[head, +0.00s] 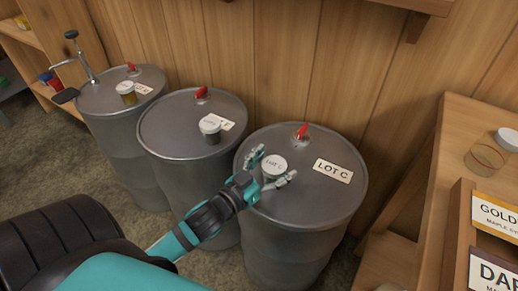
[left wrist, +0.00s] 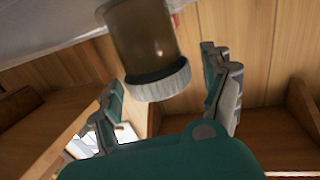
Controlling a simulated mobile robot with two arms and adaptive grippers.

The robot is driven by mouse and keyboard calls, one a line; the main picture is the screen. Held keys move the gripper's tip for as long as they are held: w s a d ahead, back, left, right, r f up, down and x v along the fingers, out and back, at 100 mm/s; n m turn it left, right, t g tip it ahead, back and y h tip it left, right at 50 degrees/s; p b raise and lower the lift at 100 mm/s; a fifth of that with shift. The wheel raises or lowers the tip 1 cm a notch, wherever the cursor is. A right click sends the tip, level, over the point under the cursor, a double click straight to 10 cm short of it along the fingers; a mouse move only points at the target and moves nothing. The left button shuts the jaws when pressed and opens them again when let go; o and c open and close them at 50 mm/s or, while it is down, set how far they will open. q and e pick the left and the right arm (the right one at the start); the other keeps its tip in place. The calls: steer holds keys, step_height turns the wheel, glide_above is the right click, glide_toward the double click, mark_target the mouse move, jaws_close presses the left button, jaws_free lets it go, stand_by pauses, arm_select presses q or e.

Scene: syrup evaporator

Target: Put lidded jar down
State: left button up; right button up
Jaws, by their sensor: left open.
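The lidded jar (head: 274,166) stands on the top of the right-hand drum (head: 310,205), left of the LOT C label (head: 333,171). Its white lid carries small lettering. My left gripper (head: 271,169) is open, with one finger on each side of the jar. In the left wrist view the jar (left wrist: 145,45) shows upside down, with a brown body and a ribbed white lid. There the fingers (left wrist: 165,95) stand apart from it, with a gap on both sides. My right gripper is not in view.
Two more drums, the middle one (head: 185,125) and the left one (head: 105,100), each bear a lidded jar, (head: 211,128) and (head: 127,92). A red valve (head: 302,131) rises behind the jar. A wooden shelf unit (head: 455,130) with another jar (head: 488,155) stands at the right.

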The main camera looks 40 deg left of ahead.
arm_select(q)
steer(key=s+a, duration=0.1)
steer(key=s, duration=1)
steer(key=shift+s+a+r, duration=0.2)
steer(key=shift+a+r, duration=0.1)
steer(key=shift+r, duration=0.05)
